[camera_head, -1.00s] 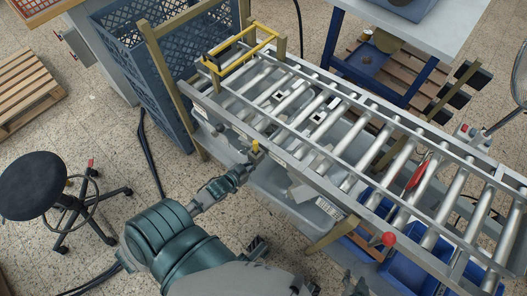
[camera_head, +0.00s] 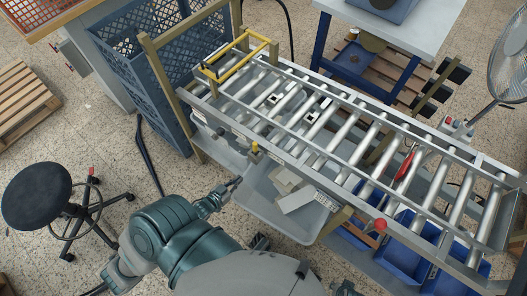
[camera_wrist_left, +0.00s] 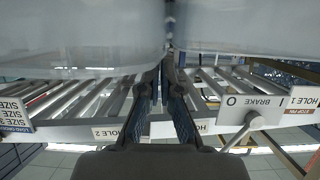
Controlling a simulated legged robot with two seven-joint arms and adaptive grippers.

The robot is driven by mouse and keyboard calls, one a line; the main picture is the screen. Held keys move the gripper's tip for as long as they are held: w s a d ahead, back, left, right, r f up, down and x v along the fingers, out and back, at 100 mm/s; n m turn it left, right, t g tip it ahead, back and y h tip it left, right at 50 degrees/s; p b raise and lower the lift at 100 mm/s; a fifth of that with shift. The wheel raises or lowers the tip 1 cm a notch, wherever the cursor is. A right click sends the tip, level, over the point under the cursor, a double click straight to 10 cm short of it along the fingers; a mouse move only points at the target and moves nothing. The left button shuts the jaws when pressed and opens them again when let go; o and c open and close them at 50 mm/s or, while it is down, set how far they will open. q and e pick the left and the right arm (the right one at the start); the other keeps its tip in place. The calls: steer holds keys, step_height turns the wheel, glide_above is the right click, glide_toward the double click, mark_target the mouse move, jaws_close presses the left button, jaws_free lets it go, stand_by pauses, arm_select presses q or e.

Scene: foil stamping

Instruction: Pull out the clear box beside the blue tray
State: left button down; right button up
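The clear box (camera_head: 268,219), translucent grey with white and beige pieces inside, sticks out from under the roller conveyor on its near side. Its back part is hidden below the conveyor. A blue tray (camera_head: 398,262) sits to its right under the conveyor. My left gripper (camera_head: 238,182) is at the box's left rim. In the left wrist view, the narrow fingers (camera_wrist_left: 166,78) come together on the wall of the clear box (camera_wrist_left: 80,38), which fills the top of that view.
The roller conveyor (camera_head: 345,120) runs above the box, with wooden legs and a red knob (camera_head: 380,225) on its near side. A blue crate (camera_head: 150,75) stands at the left and a black stool (camera_head: 37,190) further left.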

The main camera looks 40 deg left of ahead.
arm_select(q)
steer(key=shift+s+f, duration=0.3)
steer(key=shift+f, duration=0.05)
stand_by(0.6)
steer(key=f+p+v, duration=0.2)
steer(key=p+v, duration=0.1)
steer(key=v, duration=0.8)
steer(key=shift+s+a, duration=0.2)
steer(key=shift+s, duration=0.5)
arm_select(e)
step_height(320, 180, down, 8)
steer(key=s, duration=0.3)
steer(key=shift+r, duration=0.15)
